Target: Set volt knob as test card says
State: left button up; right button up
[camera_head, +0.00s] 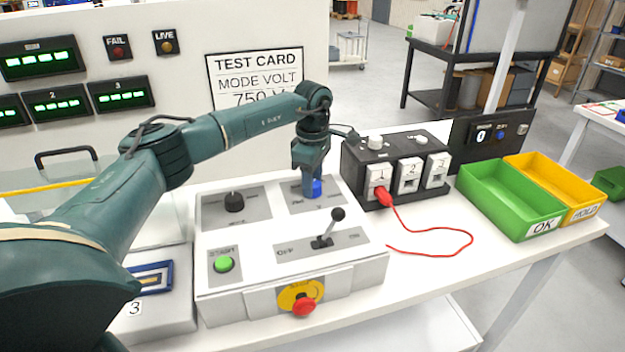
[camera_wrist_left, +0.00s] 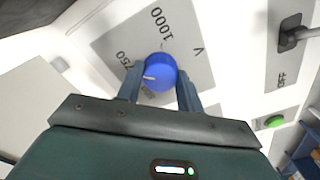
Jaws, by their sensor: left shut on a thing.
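The blue volt knob (camera_head: 314,188) sits on the grey plate at the back right of the white control box (camera_head: 212,282). My left gripper (camera_head: 309,178) comes down from above and is shut on the knob. In the left wrist view the fingers (camera_wrist_left: 160,92) stand on either side of the blue knob (camera_wrist_left: 161,68). Its white mark points left and slightly down, near the partly hidden 750 and a lower number; 1000 shows above. I cannot tell the exact setting. The test card (camera_head: 254,75) reads MODE VOLT and 750 V, partly covered by my arm. My right gripper is not in view.
A black knob (camera_head: 234,202), green button (camera_head: 224,264), lever (camera_head: 327,232) and red stop button (camera_head: 304,307) share the box. A black socket block (camera_head: 406,200) with a red plug and cable stands right, before green (camera_head: 513,211) and yellow (camera_head: 577,187) bins.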

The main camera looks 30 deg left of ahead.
pick_arm(q)
jog(key=shift+r, duration=0.1)
jog(key=o, duration=0.9)
jog(key=shift+o, duration=0.5)
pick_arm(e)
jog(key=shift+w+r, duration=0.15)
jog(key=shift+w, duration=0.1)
pick_arm(q)
notch_tip(320, 180, up, 13)
jog(key=b, duration=0.1)
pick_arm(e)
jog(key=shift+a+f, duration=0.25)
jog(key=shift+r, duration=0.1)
